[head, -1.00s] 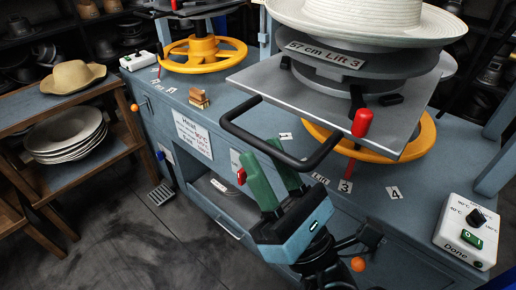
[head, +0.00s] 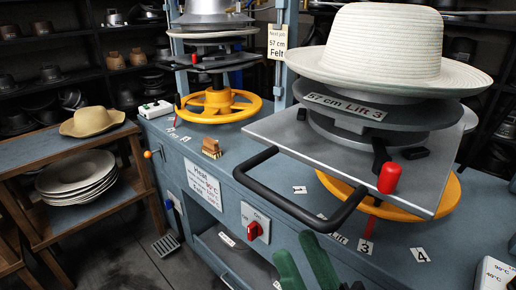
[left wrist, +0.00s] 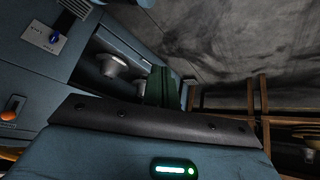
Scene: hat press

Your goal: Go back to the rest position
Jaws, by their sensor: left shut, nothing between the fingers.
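My right gripper (head: 305,265) shows at the bottom of the head view, its two green fingers pointing up and a gap between them, with nothing seen in it. It is below the front handle of the press and to the lower right of the red switch (head: 257,229), apart from it. My left gripper (left wrist: 162,88) shows only in the left wrist view. Its green fingers are together and empty, with the floor and the blue bench beyond them.
A white hat (head: 385,45) sits on the near press, whose black handle (head: 290,200) juts out over the bench front. A wooden rack (head: 100,201) with hats stands at left.

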